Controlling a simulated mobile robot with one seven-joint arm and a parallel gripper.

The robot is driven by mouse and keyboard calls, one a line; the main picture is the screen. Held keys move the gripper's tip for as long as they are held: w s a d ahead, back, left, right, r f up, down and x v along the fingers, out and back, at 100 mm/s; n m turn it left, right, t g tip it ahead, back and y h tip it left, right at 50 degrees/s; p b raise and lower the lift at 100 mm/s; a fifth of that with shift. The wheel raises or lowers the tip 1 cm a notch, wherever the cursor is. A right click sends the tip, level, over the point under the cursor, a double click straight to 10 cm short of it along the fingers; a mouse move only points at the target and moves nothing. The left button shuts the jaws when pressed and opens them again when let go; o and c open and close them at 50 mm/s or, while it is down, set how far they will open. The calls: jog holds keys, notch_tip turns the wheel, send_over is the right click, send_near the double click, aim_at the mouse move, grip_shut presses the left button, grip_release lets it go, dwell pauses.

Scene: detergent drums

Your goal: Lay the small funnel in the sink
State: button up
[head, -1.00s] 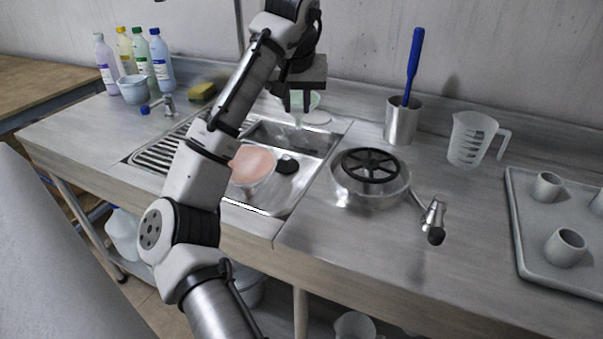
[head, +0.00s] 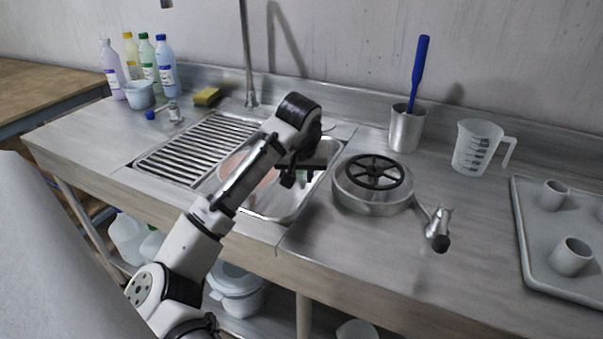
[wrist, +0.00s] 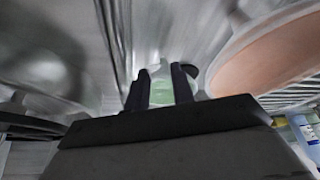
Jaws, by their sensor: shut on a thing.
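My gripper (head: 290,180) is low over the right part of the steel sink (head: 284,208), pointing down. In the wrist view its two black fingers (wrist: 160,86) are shut on the small funnel (wrist: 162,96), a pale green translucent piece. The funnel is hidden behind my gripper and arm in the head view. I cannot tell whether it touches the basin floor. A bowl with a pinkish inside (head: 232,163) sits in the sink to the left, partly behind my arm; it also shows large at the right of the wrist view (wrist: 268,58).
A ribbed drainboard (head: 195,150) adjoins the sink on the left. A round steel vessel with a black wheel (head: 375,172) stands close on the right. A tall thin tap pipe (head: 248,60) rises behind. A measuring jug (head: 476,147) and a tray (head: 532,235) are farther right.

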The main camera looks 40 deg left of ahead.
jog(key=shift+f, duration=0.4)
jog(key=o, duration=0.7)
jog(key=shift+c, duration=0.2)
jog(key=shift+r, duration=0.4)
jog(key=v, duration=1.2)
